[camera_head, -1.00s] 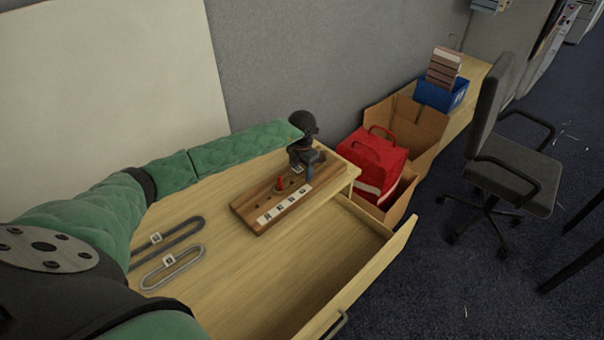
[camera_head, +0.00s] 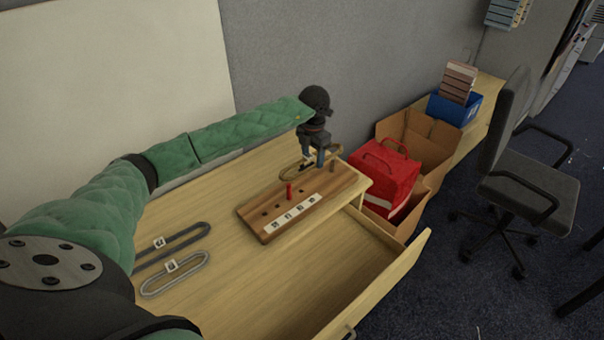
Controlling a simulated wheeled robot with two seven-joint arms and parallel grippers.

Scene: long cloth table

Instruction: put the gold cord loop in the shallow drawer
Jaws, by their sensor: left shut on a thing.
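The gold cord loop (camera_head: 287,174) shows at the far edge of the wooden peg board, partly hidden by my left gripper (camera_head: 314,163) and the board. The exact grip is small and partly hidden, and I cannot tell how far the loop is off the tabletop. The shallow drawer (camera_head: 385,275) is pulled open at the table's front right, and the part of its inside that shows is empty. My right gripper is not in view.
The peg board (camera_head: 262,222) has a red peg, a brown peg and letter tiles. Two grey cord loops, a dark one (camera_head: 180,240) and a light one (camera_head: 175,275), lie left of it. A red bag (camera_head: 385,180) in a cardboard box stands beyond the drawer.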

